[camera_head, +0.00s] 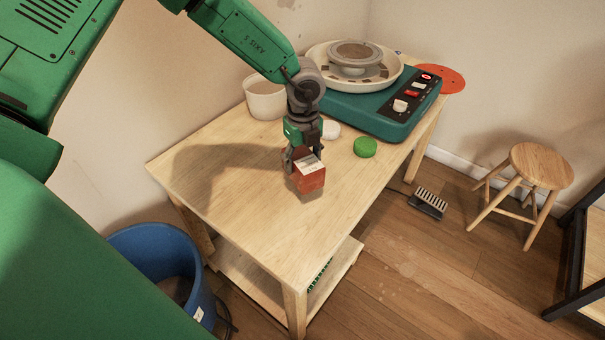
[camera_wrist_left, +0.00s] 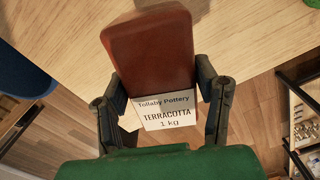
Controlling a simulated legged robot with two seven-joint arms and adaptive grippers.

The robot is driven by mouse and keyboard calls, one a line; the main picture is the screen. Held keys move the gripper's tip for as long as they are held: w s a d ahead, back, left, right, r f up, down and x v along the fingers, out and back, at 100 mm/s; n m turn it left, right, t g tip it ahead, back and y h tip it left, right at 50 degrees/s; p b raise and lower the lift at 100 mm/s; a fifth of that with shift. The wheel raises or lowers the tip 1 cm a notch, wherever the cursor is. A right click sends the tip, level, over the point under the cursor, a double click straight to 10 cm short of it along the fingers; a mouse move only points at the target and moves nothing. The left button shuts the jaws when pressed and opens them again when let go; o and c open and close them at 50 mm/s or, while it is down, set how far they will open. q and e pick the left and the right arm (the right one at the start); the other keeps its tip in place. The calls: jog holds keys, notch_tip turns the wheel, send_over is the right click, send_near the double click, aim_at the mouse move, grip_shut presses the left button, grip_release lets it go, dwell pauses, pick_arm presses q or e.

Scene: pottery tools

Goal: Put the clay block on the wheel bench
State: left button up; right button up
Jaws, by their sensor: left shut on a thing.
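The clay block (camera_head: 309,182) is red-brown with a white label. My left gripper (camera_head: 303,162) is shut on it, over the front part of the wooden wheel bench (camera_head: 225,165). In the left wrist view the block (camera_wrist_left: 150,52) sits between the two fingers of my left gripper (camera_wrist_left: 165,108), and its label reads "Terracotta 1 kg". The block is at or just above the bench top; I cannot tell whether it touches. My right gripper is not in view.
A teal pottery wheel (camera_head: 375,105) stands at the bench's back. A white bucket (camera_head: 265,97), a white round thing (camera_head: 330,129) and a green round thing (camera_head: 365,147) are on the bench. The bench's left part is clear.

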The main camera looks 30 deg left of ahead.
aim_at(302, 156)
pick_arm(q)
jog(key=shift+w+f, duration=0.2)
jog(key=shift+f, duration=0.5)
jog(key=f, duration=0.2)
jog(key=a+f, duration=0.1)
jog(key=f, duration=0.1)
jog(key=shift+a, duration=0.2)
jog(key=shift+c, duration=0.2)
jog(key=shift+o, duration=0.2)
jog(key=shift+d, duration=0.5)
jog(key=o, duration=1.7)
jog(key=shift+s+d, duration=0.1)
jog(key=shift+s, duration=0.05)
jog(key=shift+c, duration=0.2)
jog(key=shift+a, duration=0.2)
jog(key=shift+a+r, duration=0.25)
jog(key=shift+r, duration=0.15)
jog(key=r, duration=0.9)
jog(key=shift+d+r, duration=0.35)
jog(key=shift+r, duration=0.05)
jog(key=shift+a+r+p, duration=0.1)
jog(key=shift+r+p, duration=0.2)
jog(key=shift+r, duration=0.4)
jog(key=shift+a, duration=0.15)
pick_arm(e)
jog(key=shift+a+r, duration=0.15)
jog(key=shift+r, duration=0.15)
